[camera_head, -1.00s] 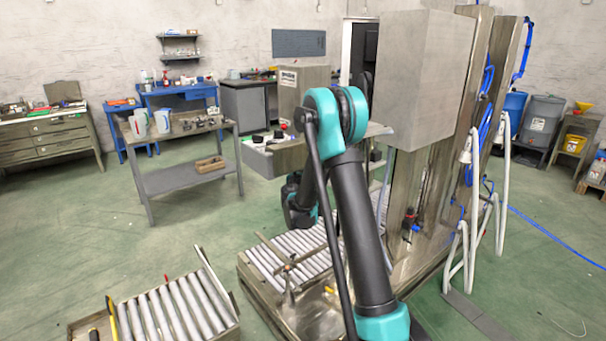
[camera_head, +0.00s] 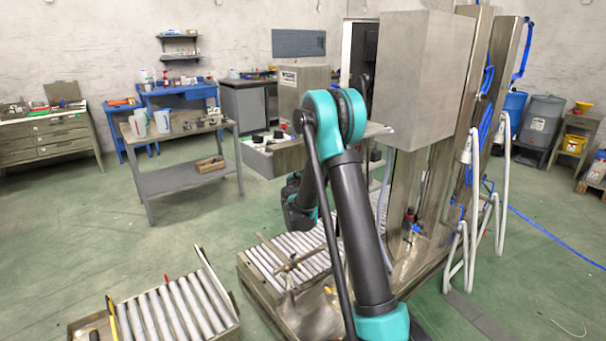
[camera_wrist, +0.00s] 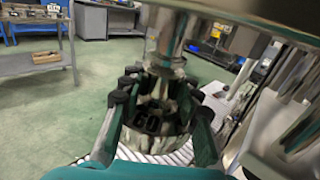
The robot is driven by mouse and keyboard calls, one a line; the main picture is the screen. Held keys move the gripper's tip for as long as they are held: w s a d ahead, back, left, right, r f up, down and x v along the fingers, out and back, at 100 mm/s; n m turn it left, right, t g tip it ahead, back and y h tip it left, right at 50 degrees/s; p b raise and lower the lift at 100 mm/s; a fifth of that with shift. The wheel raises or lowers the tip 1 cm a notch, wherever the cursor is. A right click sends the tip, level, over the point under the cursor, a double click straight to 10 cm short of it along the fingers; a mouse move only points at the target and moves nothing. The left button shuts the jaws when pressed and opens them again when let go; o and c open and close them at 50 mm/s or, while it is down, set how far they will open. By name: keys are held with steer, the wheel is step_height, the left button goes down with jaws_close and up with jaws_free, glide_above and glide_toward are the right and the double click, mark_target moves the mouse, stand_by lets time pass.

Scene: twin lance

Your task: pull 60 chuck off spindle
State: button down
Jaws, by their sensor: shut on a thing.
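In the wrist view, the dark chuck (camera_wrist: 148,122) marked 60 sits between the fingers of my gripper (camera_wrist: 160,88). The fingers are closed around its sides, with black pads at their tips. The shiny metal spindle (camera_wrist: 170,42) comes down from above, right over the chuck. I cannot tell whether the chuck is still seated on it or slightly apart. In the head view, my arm and the machine's big grey housing (camera_head: 425,80) hide the chuck, the spindle and my fingers.
A roller conveyor (camera_head: 285,265) lies below, with a metal clamp bar on it. A second roller tray (camera_head: 175,310) stands at the front left. White hoses (camera_head: 470,220) hang at the right. Green floor is open at left.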

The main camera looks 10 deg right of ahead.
steer(key=shift+f, duration=1.5)
steer(key=shift+a, duration=0.1)
